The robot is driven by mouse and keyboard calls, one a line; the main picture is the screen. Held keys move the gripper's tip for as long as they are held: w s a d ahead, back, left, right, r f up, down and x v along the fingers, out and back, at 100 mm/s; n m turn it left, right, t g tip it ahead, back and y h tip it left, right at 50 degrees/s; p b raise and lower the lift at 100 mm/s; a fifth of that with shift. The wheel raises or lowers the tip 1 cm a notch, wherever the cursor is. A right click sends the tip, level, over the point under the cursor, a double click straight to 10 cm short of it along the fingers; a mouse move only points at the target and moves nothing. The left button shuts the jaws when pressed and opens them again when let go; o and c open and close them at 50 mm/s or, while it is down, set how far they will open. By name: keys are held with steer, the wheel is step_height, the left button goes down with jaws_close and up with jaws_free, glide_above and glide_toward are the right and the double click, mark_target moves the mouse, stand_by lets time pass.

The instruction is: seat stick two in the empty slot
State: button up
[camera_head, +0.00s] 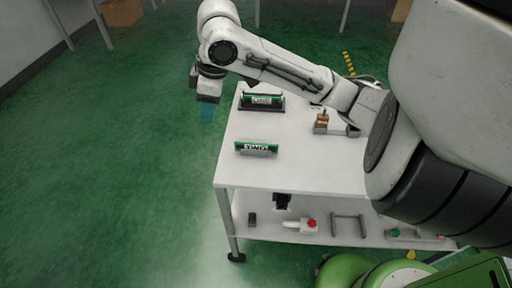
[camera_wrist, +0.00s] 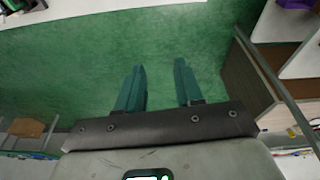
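A green stick with a white label that seems to read "TWO" (camera_head: 256,146) lies in a small grey holder (camera_head: 262,154) near the table's left front. Another green stick, with a label that seems to read "ONE" (camera_head: 262,99), sits in a black fixture (camera_head: 262,107) further back. Any empty slot is too small to make out. My gripper (camera_head: 207,113) hangs beyond the table's left edge, over the floor, apart from both sticks. In the wrist view its two teal fingers (camera_wrist: 158,85) stand apart with only green floor between them.
The white table (camera_head: 295,165) is clear between the fixtures. A small brown-and-grey device (camera_head: 322,122) stands at its right. The lower shelf (camera_head: 270,228) holds a red-buttoned box (camera_head: 308,224) and a grey handle frame (camera_head: 349,225). Cardboard boxes (camera_head: 122,12) stand at the back.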

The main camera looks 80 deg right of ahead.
steer(key=s+d+f+m+g, duration=0.1)
steer(key=s+d+f+g, duration=0.2)
steer(key=s, duration=0.6)
glide_toward(256, 148)
steer(key=shift+w+d+f, duration=0.15)
steer(key=shift+w, duration=0.5)
steer(key=shift+f, duration=3.25)
steer(key=shift+c, duration=0.3)
jaws_close()
